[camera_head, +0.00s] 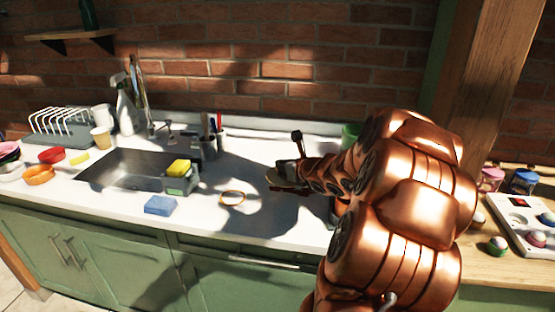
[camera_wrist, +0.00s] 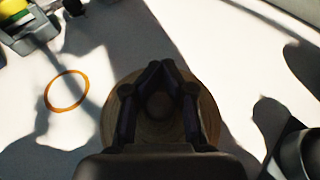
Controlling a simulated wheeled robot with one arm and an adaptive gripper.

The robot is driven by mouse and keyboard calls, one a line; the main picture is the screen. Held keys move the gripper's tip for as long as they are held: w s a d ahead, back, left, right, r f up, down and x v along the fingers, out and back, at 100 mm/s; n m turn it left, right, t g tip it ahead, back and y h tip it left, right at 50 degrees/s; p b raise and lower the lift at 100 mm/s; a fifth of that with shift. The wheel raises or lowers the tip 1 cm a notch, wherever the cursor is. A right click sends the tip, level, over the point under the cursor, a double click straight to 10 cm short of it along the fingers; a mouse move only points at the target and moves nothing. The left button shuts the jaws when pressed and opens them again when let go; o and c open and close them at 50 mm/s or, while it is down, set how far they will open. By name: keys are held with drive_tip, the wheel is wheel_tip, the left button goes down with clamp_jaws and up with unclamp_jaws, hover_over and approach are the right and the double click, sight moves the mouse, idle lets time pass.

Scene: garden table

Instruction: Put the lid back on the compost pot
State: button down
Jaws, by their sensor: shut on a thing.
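My gripper (camera_wrist: 160,75) is shut on a round tan lid (camera_wrist: 112,118), seen from above in the wrist view. The fingers close around its middle and hide part of it, including whatever they grip. In the head view the lid's edge (camera_head: 272,178) shows beside my gripper (camera_head: 290,172), over the white counter. A dark round vessel (camera_wrist: 303,155) is cut off at the lower right of the wrist view; it may be the compost pot, but I cannot tell for sure. In the head view my arm covers most of that area.
An orange ring (camera_head: 232,198) lies on the counter left of my gripper. The sink (camera_head: 125,170), a sponge caddy (camera_head: 180,184) and a blue sponge (camera_head: 160,205) are further left. A utensil cup (camera_head: 208,147) stands behind. A green container (camera_head: 350,134) is partly behind my arm.

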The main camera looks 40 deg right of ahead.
drive_tip(key=w+d+p, duration=0.1)
drive_tip(key=w, duration=0.1)
drive_tip(key=w+d, duration=0.2)
drive_tip(key=w, duration=0.1)
drive_tip(key=w+d+p, duration=0.1)
drive_tip(key=w+d, duration=0.1)
drive_tip(key=shift+w+d+f+p, duration=0.2)
drive_tip(key=shift+d+f+p, duration=0.05)
drive_tip(key=shift+f+p, duration=0.1)
drive_tip(key=shift+w+d+f, duration=0.15)
drive_tip(key=shift+w+d, duration=0.3)
drive_tip(key=shift+w, duration=0.2)
drive_tip(key=shift+w+f+p, duration=0.1)
drive_tip(key=shift+f+p, duration=0.45)
drive_tip(key=shift+f, duration=1.2)
drive_tip(key=shift+f+b, duration=0.2)
drive_tip(key=shift+b, duration=0.1)
drive_tip(key=c, duration=1)
unclamp_jaws()
drive_tip(key=shift+r, duration=0.1)
drive_tip(key=shift+r+p, duration=0.15)
drive_tip(key=shift+p, duration=0.25)
drive_tip(key=shift+b+v, duration=1.35)
drive_tip(key=shift+v, duration=4.7)
